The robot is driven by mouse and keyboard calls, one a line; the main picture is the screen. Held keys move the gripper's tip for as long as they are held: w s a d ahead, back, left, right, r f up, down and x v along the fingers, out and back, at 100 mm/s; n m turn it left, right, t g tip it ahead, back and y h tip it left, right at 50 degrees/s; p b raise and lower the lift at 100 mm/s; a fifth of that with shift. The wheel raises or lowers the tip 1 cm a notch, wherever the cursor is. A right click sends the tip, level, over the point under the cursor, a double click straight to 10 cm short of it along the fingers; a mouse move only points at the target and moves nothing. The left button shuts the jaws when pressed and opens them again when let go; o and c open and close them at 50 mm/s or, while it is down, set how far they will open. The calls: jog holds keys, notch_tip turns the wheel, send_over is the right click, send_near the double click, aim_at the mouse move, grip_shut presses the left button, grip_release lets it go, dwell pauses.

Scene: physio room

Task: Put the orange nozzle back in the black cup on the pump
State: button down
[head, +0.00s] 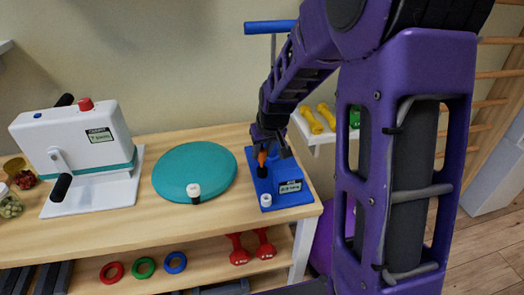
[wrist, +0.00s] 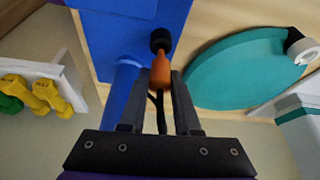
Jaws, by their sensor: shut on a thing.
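The blue pump (head: 296,198) stands at the right end of the wooden table, with a small display on its base and a T-bar handle on top. The black cup (head: 262,172) is on the pump; it also shows in the wrist view (wrist: 160,37). My gripper (head: 265,143) is shut on the orange nozzle (head: 262,158), seen between the fingers in the wrist view (wrist: 160,72). The nozzle's narrow end is at the black cup and lines up with it. I cannot tell whether the tip is inside the cup or just above it.
A teal disc (head: 190,168) with a white-topped item (head: 193,190) lies left of the pump. A white device (head: 78,140) stands farther left. Yellow dumbbells (head: 318,118) rest on a shelf at right. Red dumbbells (head: 240,250) and rings lie below.

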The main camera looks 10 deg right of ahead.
jog(key=shift+f+b, duration=1.05)
jog(key=shift+f, duration=0.35)
dwell(0.4)
jog(key=c, duration=0.5)
grip_release()
jog(key=shift+c, duration=0.2)
jog(key=shift+r, duration=0.1)
jog(key=shift+r+p, duration=2.5)
jog(key=shift+r, duration=1)
